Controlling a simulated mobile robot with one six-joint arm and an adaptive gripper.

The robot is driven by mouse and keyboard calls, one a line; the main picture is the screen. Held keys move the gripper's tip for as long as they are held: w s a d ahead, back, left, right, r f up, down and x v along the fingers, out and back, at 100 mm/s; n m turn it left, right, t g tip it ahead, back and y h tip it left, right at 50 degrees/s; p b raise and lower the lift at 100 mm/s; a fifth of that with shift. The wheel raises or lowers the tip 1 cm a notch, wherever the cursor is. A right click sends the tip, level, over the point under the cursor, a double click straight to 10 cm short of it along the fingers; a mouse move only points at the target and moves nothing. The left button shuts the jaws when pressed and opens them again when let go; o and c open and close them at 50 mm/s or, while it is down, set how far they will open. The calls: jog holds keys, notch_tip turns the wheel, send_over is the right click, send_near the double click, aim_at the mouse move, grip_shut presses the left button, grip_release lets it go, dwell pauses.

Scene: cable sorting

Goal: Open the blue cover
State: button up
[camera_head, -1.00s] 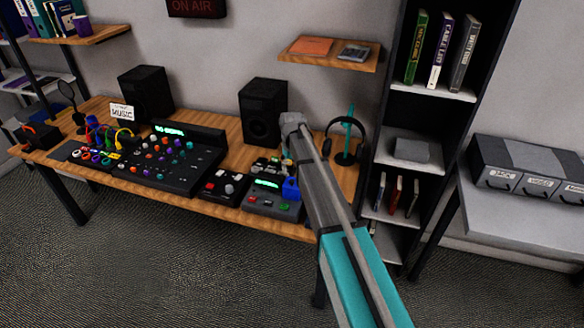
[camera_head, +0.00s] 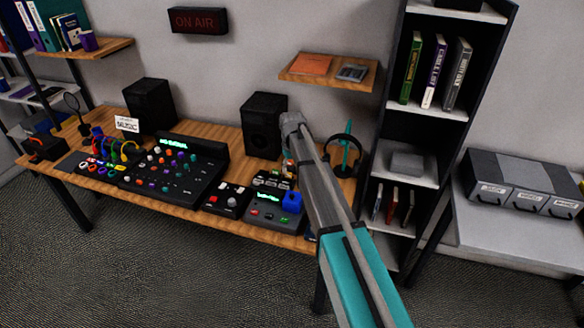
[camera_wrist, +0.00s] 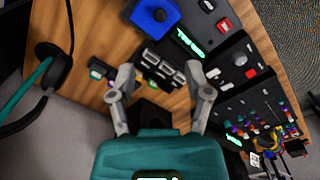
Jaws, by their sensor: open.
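The blue cover (camera_head: 292,202) is on the right back part of a small dark control box (camera_head: 275,217) with red and green buttons and a lit green display. In the wrist view the blue cover (camera_wrist: 143,14) is at the top edge, cut off by the frame, with a dark round spot on it. My gripper (camera_wrist: 160,76) is open and empty, its two fingers spread over the desk. The cover lies beyond the fingertips, not between them. I cannot tell whether the cover is shut. In the head view my arm hides the gripper.
Between my fingers in the wrist view is a dark device with pale cylinders (camera_wrist: 163,70). A headphone stand (camera_head: 345,155) is right of the arm. A box with a red button (camera_head: 228,200) and a mixer (camera_head: 175,172) stand left; a speaker (camera_head: 264,125) stands behind.

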jog(key=s+d+f+m+b, duration=0.1)
jog(key=s+d+f+b, duration=0.1)
jog(key=s, duration=0.6)
jog(key=s+d+f+m+b, duration=0.1)
jog(key=s+d+f+b, duration=0.2)
jog(key=s+d, duration=0.4)
jog(key=shift+s+f+m+b, duration=0.15)
jog(key=shift+s+m+b, duration=0.25)
jog(key=shift+s, duration=0.45)
jog(key=shift+d, duration=0.1)
jog(key=s+d+m, duration=0.1)
jog(key=s+d, duration=0.1)
jog(key=s, duration=0.4)
jog(key=s+d+m, duration=0.1)
jog(key=s+d, duration=0.1)
jog(key=s, duration=0.4)
jog(key=shift+s+d, duration=0.3)
jog(key=shift+s, duration=0.05)
